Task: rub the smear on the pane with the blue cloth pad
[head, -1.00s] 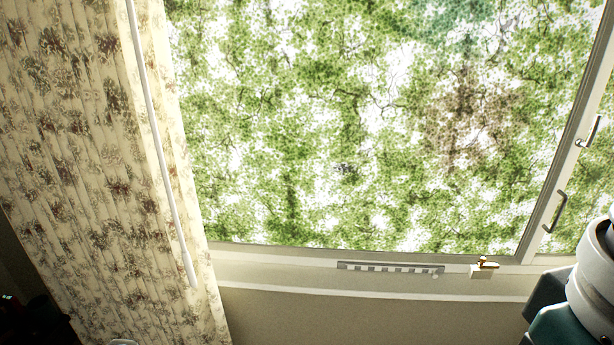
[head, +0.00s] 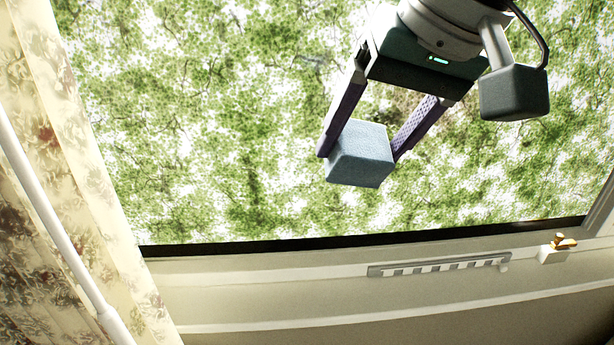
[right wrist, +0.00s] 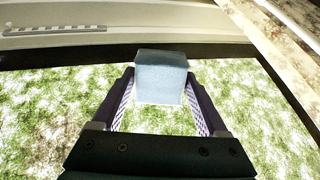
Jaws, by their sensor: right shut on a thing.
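The blue cloth pad (head: 358,155) is a light blue block held between the two purple fingers of my right gripper (head: 360,150). The pad also shows in the right wrist view (right wrist: 161,78), between the fingertips. My right gripper is shut on it, in front of the window pane (head: 200,150). I cannot tell whether the pad touches the glass. A faint brownish patch shows behind the fingers in the head view, but I cannot tell whether it is the smear or foliage outside. My left gripper is not in view.
A flowered curtain (head: 45,150) with a white rod (head: 55,235) hangs at the left. Below the pane run a pale sill with a slotted vent (head: 440,265) and a brass-coloured latch (head: 562,242). The pane left of the pad is clear of obstacles.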

